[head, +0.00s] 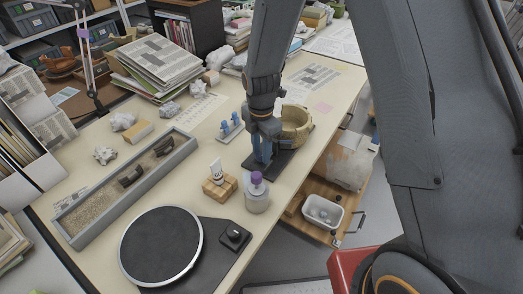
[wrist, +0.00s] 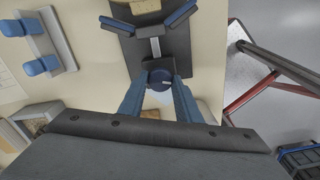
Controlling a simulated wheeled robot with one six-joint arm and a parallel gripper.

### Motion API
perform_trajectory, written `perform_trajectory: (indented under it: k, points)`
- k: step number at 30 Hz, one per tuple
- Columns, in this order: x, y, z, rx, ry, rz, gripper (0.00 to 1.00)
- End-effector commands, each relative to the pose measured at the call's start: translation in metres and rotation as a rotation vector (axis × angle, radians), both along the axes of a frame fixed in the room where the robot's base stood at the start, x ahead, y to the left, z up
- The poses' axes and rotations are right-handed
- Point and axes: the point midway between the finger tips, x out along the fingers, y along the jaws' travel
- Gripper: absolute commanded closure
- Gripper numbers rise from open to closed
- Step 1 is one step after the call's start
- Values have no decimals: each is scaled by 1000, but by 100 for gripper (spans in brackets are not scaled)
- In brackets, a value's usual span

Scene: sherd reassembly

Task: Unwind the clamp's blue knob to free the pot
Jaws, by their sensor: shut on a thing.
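The clamp shows in the wrist view as a dark base (wrist: 174,47) with two blue-padded jaws set in a V and a light screw bar between them. Its round blue knob (wrist: 160,80) sits at the near end, between the fingers. My gripper (wrist: 159,88) is shut on the knob. In the head view my gripper (head: 262,156) points down at the near end of the clamp base (head: 288,162) and hides the knob. The tan pot (head: 296,124) stands at the far end of the clamp. Only its edge (wrist: 136,6) shows in the wrist view.
A small rack with blue pieces (head: 230,128) stands left of the clamp. A purple-capped bottle (head: 257,194), a wooden block with a tube (head: 219,187) and a turntable (head: 161,246) stand nearer. A long sand tray (head: 125,187) lies left. The table edge is close on the right.

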Motion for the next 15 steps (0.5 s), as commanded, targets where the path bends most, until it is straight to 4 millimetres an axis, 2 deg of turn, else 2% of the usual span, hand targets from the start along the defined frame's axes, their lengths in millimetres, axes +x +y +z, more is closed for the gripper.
perform_trajectory:
  k: [6,15]
  points:
    - [2,1,1,1,-4,160,92]
    - [2,1,2,2,-4,292,92]
